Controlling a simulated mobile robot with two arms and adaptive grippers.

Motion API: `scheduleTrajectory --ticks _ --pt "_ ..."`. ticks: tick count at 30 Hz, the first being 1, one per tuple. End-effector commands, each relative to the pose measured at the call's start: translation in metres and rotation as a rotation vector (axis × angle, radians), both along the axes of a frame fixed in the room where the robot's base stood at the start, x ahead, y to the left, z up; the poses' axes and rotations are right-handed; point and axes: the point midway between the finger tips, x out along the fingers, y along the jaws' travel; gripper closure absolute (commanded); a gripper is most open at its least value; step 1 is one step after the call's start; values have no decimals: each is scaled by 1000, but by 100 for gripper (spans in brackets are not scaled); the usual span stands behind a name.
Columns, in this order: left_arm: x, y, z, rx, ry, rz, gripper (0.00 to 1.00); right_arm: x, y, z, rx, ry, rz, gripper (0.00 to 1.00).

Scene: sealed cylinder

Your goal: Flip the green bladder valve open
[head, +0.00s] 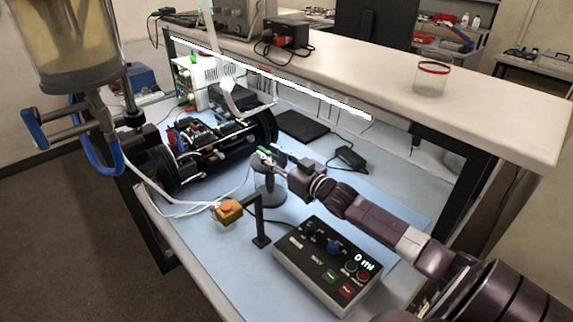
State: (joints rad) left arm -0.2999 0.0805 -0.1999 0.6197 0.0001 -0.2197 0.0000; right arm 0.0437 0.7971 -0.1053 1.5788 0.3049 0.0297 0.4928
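A small green and white part (263,156), which looks like the green bladder valve, sits at the top of a short grey stand (269,195) on the blue bench mat. It is very small in the head view, and its handle position is not clear. My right gripper (277,164) reaches in from the right, with its tips right beside the green part. I cannot tell whether they touch it or how far the fingers are apart. My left gripper is not in view.
A black open-framed cylinder (205,150) lies left of the stand. A yellow box with an orange button (229,211) and a control box (328,266) stand nearer. A raised shelf (395,88) with a red-rimmed jar (432,80) runs behind. A tank (68,45) hangs at upper left.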

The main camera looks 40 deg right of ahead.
Motion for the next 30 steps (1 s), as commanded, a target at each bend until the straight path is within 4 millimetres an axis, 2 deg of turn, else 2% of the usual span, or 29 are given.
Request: scheduleTrajectory --ticks 9,15,21,30 --pt "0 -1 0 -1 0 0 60 -48 -4 0 -1 1 1 72" --pt "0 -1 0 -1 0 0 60 -68 -6 0 0 0 1 72" --pt "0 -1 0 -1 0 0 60 -76 -7 1 0 -2 1 72" --pt "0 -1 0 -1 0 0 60 -76 -7 1 0 -2 1 72"
